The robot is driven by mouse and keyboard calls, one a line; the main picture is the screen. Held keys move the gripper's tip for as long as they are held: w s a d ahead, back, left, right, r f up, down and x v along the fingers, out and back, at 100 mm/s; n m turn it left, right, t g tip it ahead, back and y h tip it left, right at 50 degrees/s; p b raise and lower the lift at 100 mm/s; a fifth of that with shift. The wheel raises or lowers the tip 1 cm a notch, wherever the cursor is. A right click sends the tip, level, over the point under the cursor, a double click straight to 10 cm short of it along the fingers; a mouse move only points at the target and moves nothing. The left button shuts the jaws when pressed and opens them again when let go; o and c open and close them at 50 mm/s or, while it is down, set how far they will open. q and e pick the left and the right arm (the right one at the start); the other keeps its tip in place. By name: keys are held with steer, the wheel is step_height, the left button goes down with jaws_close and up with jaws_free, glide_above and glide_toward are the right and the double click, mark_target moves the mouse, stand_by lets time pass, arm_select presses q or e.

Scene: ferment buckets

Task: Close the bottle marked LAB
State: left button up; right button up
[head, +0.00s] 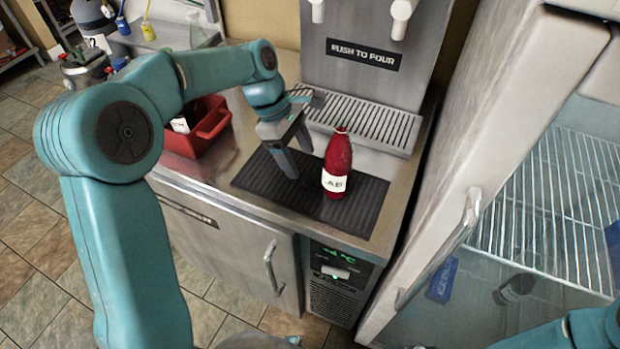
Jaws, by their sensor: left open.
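A red bottle (337,165) stands upright on the black ribbed mat (355,208) on the steel counter. Its white label shows letters that read as "AB", with the left edge turned partly out of sight. The bottle's top is too small to tell whether a cap is on it. My left gripper (299,163) is open and points down over the mat, just left of the bottle. Its jaws look empty and apart from the bottle. Of my right arm only a teal link shows at the lower right corner; its gripper is out of view.
A drink dispenser marked "PUSH TO POUR" (363,54) with a slatted drip tray (372,124) stands behind the bottle. A red bin (213,123) sits left on the counter. An open fridge door (500,120) and wire shelves (555,195) lie to the right.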

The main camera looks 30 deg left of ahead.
mark_target(308, 177)
arm_select(q)
steer(key=shift+x, duration=2.6)
steer(key=shift+w+a+f, duration=0.1)
steer(key=shift+a, duration=0.1)
steer(key=c, duration=1.1)
